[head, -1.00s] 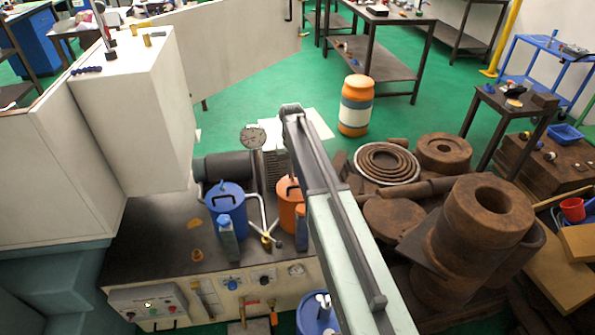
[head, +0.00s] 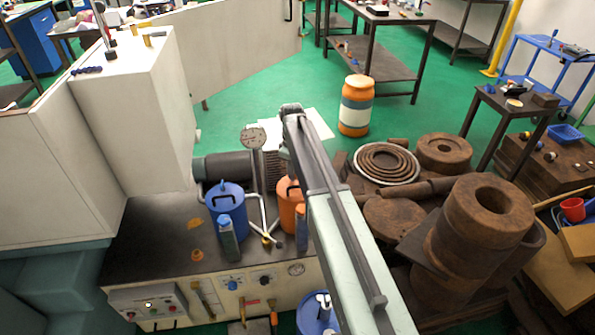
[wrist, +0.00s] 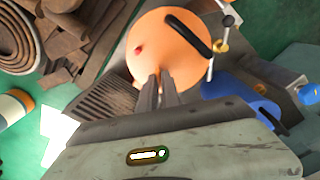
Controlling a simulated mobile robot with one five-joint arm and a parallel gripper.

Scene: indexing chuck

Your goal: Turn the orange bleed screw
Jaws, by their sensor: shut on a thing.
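My gripper (wrist: 161,80) shows in the wrist view, its two dark fingers close together over the near edge of a round orange canister top. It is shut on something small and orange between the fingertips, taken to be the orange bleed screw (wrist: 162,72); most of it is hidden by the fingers. The orange canister (wrist: 180,50) has a red dot and a black slotted handle on top. In the head view the orange canister (head: 288,208) is partly behind my arm, and my gripper is hidden there.
A blue canister (head: 228,205) stands left of the orange one on the dark bench top (head: 160,235), and also shows in the wrist view (wrist: 240,98). A metal lever with a brass fitting (wrist: 222,47) lies close by. Rusty cylinders (head: 470,235) crowd the right.

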